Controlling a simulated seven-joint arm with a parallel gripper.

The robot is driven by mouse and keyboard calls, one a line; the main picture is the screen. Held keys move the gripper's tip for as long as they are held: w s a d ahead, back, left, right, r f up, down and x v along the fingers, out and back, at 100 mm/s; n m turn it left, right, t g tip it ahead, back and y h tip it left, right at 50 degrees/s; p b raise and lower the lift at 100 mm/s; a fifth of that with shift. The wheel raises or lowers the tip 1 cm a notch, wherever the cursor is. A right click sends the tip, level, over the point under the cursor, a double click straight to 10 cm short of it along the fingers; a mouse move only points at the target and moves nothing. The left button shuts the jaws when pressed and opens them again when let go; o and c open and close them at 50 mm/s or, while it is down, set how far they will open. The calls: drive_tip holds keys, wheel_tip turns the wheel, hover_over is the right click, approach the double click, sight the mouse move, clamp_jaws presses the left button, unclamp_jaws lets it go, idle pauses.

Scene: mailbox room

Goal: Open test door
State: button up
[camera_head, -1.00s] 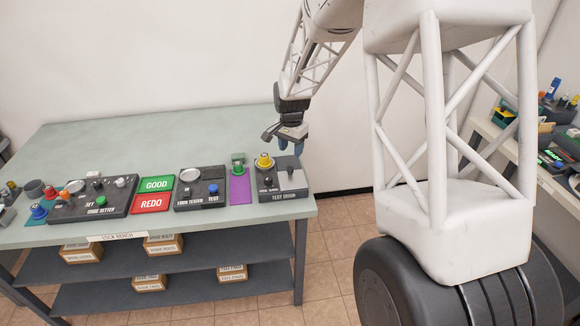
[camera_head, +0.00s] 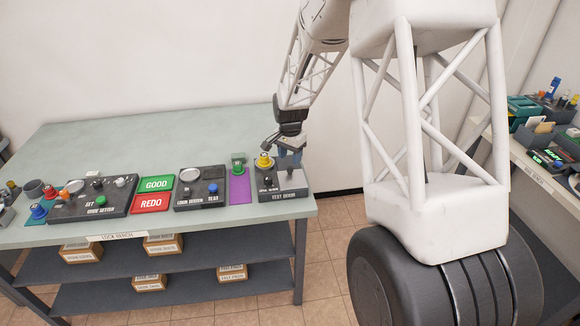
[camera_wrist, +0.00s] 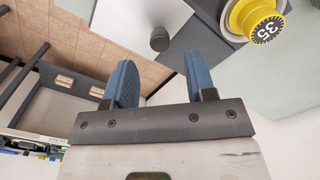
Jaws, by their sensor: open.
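The dark test door unit (camera_head: 283,197) sits at the right end of the bench top, with a light grey panel (camera_head: 292,179) on it. A yellow lock cylinder (camera_head: 264,161) stands at its back left; in the wrist view its round face (camera_wrist: 262,22) reads 35. A small dark round knob (camera_wrist: 160,40) sticks out from the grey panel in the wrist view. The knob lies just beyond the gap between the fingertips.
A purple mat (camera_head: 240,188) with a green lock lies left of the unit. Further left are the lock tester (camera_head: 202,188), the green GOOD (camera_head: 157,184) and red REDO (camera_head: 150,203) pads, and the code setter (camera_head: 95,197). The bench's back (camera_head: 160,130) is clear.

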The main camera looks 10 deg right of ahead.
sight(290, 167)
drive_tip(key=shift+f, duration=2.4)
clamp_jaws()
